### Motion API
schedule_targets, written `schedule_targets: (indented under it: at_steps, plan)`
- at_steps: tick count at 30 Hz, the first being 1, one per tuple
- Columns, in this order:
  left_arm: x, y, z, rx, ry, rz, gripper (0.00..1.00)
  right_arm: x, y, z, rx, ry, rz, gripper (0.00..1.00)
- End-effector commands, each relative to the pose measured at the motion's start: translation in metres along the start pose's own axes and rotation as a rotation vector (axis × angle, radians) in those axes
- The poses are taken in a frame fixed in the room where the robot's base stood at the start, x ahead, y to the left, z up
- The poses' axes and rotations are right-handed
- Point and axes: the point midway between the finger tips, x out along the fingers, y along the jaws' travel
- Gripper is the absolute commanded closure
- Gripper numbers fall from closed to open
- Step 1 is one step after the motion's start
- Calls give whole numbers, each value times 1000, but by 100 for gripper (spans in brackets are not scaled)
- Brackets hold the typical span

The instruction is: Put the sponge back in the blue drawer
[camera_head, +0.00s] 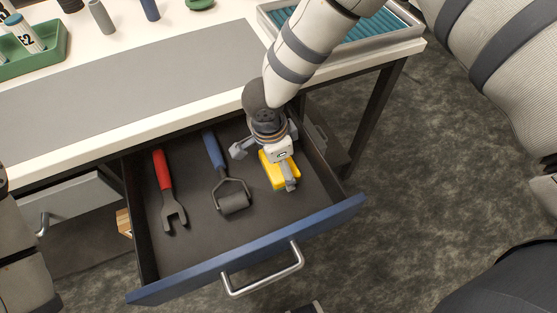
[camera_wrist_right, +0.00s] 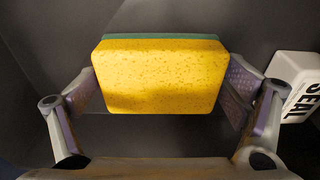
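The blue drawer (camera_head: 345,210) stands pulled out under the bench. The yellow sponge (camera_head: 270,172) is at its right side, inside the drawer walls. My right gripper (camera_head: 275,172) reaches down over it from above. In the right wrist view the sponge (camera_wrist_right: 160,80), with a green backing, sits between the two fingers (camera_wrist_right: 163,88), whose pads meet its left and right sides. My gripper partly covers it in the head view, and whether it rests on the drawer floor is unclear.
A red-handled wrench (camera_head: 165,185) and a blue-handled roller (camera_head: 220,165) lie left of the sponge. A white item marked SEAL (camera_wrist_right: 297,88) is close to the right finger. On the bench are a green tray (camera_head: 45,62) and a teal-lined tray (camera_head: 405,40).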

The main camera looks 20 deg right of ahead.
Motion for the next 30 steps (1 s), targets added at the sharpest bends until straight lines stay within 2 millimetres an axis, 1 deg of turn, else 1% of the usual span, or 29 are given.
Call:
schedule_targets:
  at_steps: [9, 11, 14, 18, 21, 24, 27, 30]
  plan:
    - [0, 0, 0, 0, 1, 0, 67, -1, 0, 0, 0, 0, -1, 0]
    - [-2, 0, -1, 0, 5, 0, 67, -4, -1, 0, 1, 0, -3, 0]
    - [-6, 0, -2, 0, 13, 1, 67, -21, -2, 0, 3, -3, -6, 0]
    - [-13, 0, -5, 0, 31, 1, 67, -62, -3, -1, 4, -3, -10, 0]
    - [-17, 0, -7, -1, 42, 2, 67, -88, -2, -1, 3, -3, -9, 0]
    - [-20, 1, -8, -1, 50, 3, 67, -108, -1, -1, 2, -1, -7, 0]
    - [-22, 1, -9, -1, 54, 3, 67, -120, -1, -1, 2, -1, -4, 0]
    - [-22, 1, -9, -1, 55, 3, 67, -125, 0, -1, 1, 0, -2, 0]
